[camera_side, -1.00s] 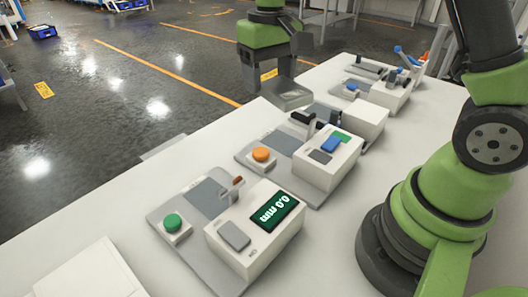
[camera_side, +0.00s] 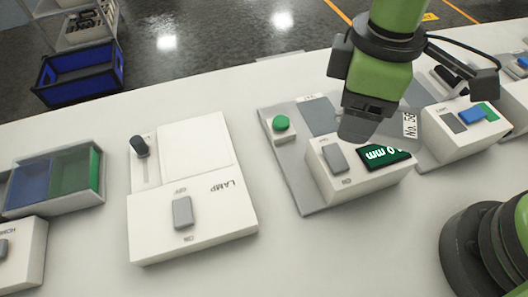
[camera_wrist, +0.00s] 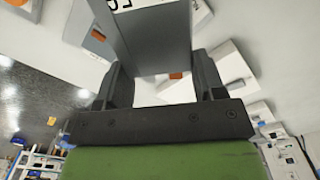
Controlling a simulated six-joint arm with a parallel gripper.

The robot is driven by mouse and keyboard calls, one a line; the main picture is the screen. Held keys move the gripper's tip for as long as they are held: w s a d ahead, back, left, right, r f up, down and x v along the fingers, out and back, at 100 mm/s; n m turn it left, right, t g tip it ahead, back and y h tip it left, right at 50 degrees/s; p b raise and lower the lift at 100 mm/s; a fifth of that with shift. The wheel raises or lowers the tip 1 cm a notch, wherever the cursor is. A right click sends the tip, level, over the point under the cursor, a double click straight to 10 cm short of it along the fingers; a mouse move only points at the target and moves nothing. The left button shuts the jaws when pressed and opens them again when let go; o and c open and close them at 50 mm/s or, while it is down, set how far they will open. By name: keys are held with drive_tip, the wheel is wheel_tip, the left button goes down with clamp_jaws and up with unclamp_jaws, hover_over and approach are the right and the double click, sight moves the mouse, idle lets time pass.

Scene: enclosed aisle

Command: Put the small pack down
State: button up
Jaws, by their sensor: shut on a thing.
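The small pack (camera_wrist: 150,38) is a flat-sided grey block with dark lettering on its far end, partly cut off at the top of the wrist view. My gripper (camera_wrist: 163,82) is shut on it, one finger on each side. In the side view my gripper (camera_side: 368,118) hangs over the station with the green button and the green readout. There the pack shows in part as a grey piece with a white "No. 58" label (camera_side: 409,126), beside the readout box (camera_side: 345,178). The gripper hides much of the pack, and I cannot tell whether it touches the station.
A white lamp box (camera_side: 190,225) with a grey switch stands left of the station. Further left is a tray (camera_side: 98,205) with blue and green compartments. A blue crate (camera_side: 78,93) is beyond the table edge. Another station (camera_side: 455,140) stands close on the right.

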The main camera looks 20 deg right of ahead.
sight(318, 246)
drive_tip(key=s+a+f+n, duration=0.4)
drive_tip(key=s+a+n, duration=0.3)
drive_tip(key=s, duration=0.4)
wheel_tip(318, 246, down, 10)
drive_tip(key=shift+w+f, duration=0.1)
drive_tip(key=shift+f, duration=0.15)
drive_tip(key=o, duration=0.7)
